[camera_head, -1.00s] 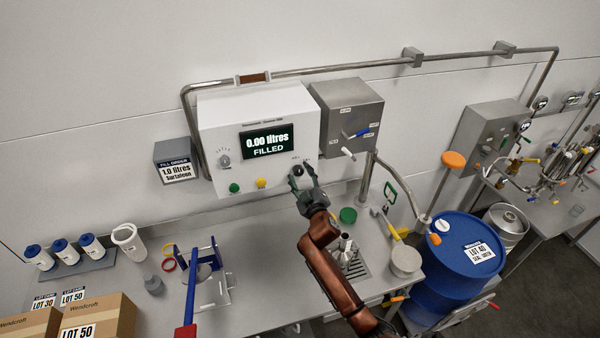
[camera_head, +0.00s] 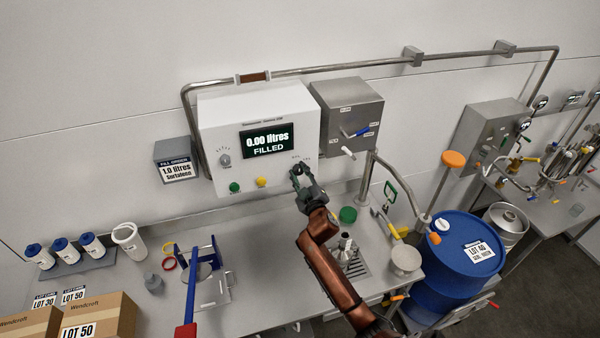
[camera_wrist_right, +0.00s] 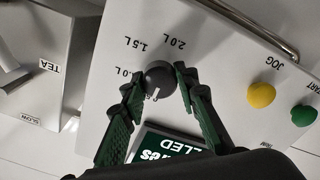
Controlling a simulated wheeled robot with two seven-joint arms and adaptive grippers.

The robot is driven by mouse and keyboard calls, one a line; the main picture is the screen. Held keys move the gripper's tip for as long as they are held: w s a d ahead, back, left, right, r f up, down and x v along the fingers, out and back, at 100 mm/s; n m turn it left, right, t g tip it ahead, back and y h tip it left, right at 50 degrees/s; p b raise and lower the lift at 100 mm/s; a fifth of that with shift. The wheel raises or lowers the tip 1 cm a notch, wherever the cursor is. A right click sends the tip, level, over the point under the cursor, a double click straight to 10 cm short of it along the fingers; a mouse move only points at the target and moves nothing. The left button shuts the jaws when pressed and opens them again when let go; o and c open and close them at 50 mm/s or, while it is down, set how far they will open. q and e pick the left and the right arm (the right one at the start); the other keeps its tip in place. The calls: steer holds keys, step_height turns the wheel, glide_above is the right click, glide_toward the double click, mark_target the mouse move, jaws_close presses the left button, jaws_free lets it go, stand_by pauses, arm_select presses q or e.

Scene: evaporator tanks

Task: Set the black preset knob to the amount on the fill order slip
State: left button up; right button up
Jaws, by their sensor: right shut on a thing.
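The black preset knob (camera_wrist_right: 160,76) is on the white control panel (camera_head: 217,115), between the fingertips of my right gripper (camera_wrist_right: 160,84). The gripper is shut on it. Around the knob are a partly hidden label ending in ".0 L", then 1.5 L and 2.0 L, upside down in the wrist view. A pale mark shows at the knob's lower edge there; I cannot tell which label it stands for. In the head view my right gripper (camera_head: 303,176) covers the knob. The fill order slip (camera_head: 177,172) reads 1.0 litres. My left gripper is not in view.
The display (camera_head: 267,141) reads 0.00 litres FILLED. A green button (camera_head: 234,187) and a yellow button (camera_head: 261,182) sit low on the panel. A grey valve box (camera_head: 347,108) with levers is close on the right. The bench (camera_head: 262,245) below has free room.

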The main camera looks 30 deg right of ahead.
steer(key=shift+d, duration=0.2)
steer(key=shift+a, duration=0.2)
steer(key=shift+m, duration=0.4)
steer(key=m+p, duration=0.2)
steer(key=m, duration=0.2)
steer(key=shift+r+m, duration=0.1)
steer(key=shift+m, duration=0.3)
steer(key=m+p, duration=0.1)
steer(key=m, duration=0.1)
steer(key=shift+m, duration=0.3)
steer(key=shift+m+p, duration=1.05)
steer(key=shift+m, duration=0.65)
steer(key=shift+d, duration=0.1)
